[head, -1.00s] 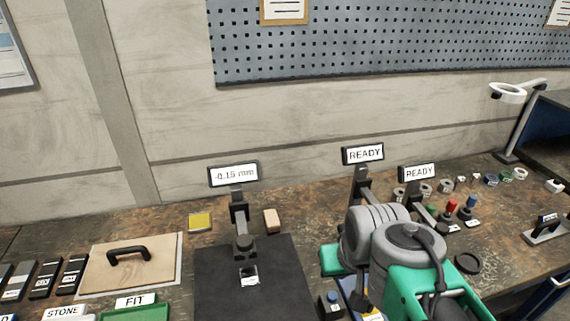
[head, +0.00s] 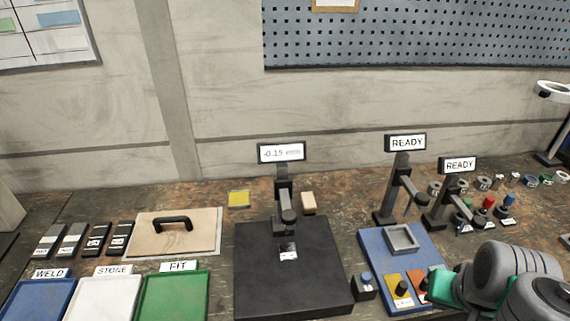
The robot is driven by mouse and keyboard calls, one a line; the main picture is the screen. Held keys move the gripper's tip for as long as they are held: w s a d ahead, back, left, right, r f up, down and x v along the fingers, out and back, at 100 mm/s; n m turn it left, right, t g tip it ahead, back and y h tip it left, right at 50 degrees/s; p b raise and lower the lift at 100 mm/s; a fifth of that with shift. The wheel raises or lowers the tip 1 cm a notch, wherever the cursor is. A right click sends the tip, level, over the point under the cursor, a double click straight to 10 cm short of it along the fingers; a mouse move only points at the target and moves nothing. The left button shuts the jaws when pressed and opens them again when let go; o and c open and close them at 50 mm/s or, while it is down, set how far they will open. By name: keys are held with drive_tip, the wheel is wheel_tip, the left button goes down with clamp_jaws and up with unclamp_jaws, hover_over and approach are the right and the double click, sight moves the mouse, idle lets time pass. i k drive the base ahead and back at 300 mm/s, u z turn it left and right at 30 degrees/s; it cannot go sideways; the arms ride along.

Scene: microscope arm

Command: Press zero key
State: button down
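The measuring stand (head: 283,190) rises from a black base plate (head: 262,290) in the middle of the bench. Its display (head: 281,152) seems to read -0.15 mm, though the unit is blurred. A small pale patch with a dark mark (head: 288,252) lies under the stand's head. Beside the plate's right edge is a small dark box with a blue round button (head: 366,278), which looks like the zero key; no label on it is readable. My arm shows at the lower right, to the right of that button and apart from it. My gripper's fingers are out of the picture.
Right of the button lies a blue board (head: 405,250) with a grey square tray (head: 401,238) and black knobs. Two stands with READY displays (head: 405,142) stand behind. Blue, white and green trays (head: 173,298) fill the front left. A handled wooden board (head: 174,232) lies behind.

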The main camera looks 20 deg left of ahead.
sight(365, 277)
drive_tip(key=u, duration=0.05)
drive_tip(key=k, duration=0.55)
drive_tip(key=u, duration=0.9)
drive_tip(key=i, duration=1)
drive_tip(key=u, duration=0.6)
drive_tip(key=k, duration=0.65)
drive_tip(key=z, duration=1.05)
drive_tip(key=i, duration=0.5)
